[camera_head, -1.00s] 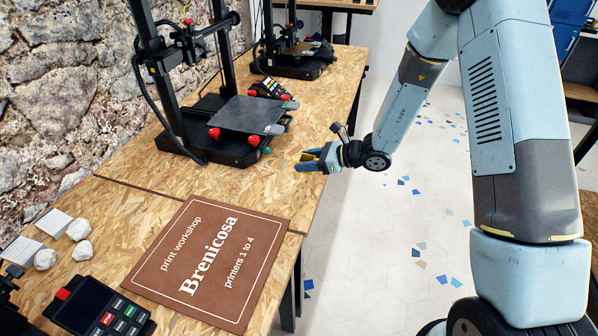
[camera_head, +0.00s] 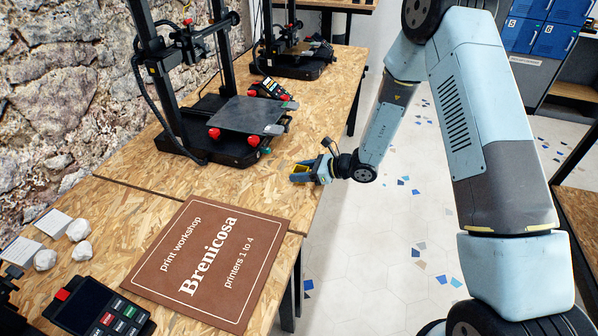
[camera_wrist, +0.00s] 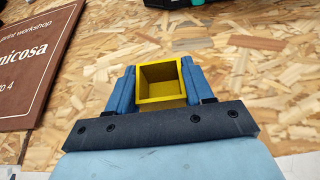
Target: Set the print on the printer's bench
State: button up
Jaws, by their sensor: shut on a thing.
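The print is a small yellow open-topped box (camera_wrist: 161,83) held between the two blue fingers of my gripper (camera_wrist: 160,95) in the wrist view. The jaws are shut on its sides. In the head view my gripper (camera_head: 309,170) is at the right edge of the wood-chip bench (camera_head: 250,185), in front of the printer (camera_head: 215,145), with a little of the yellow print (camera_head: 300,175) showing. The print is low over the bench top; I cannot tell whether it touches it. Its underside is hidden.
A second printer (camera_head: 292,55) stands further back. A control panel (camera_head: 98,308) and white lumps (camera_head: 78,230) lie at lower left. Bench around the gripper is clear.

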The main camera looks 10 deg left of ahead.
jog(key=shift+f, duration=0.1)
jog(key=o, duration=1)
jog(key=v, duration=1.2)
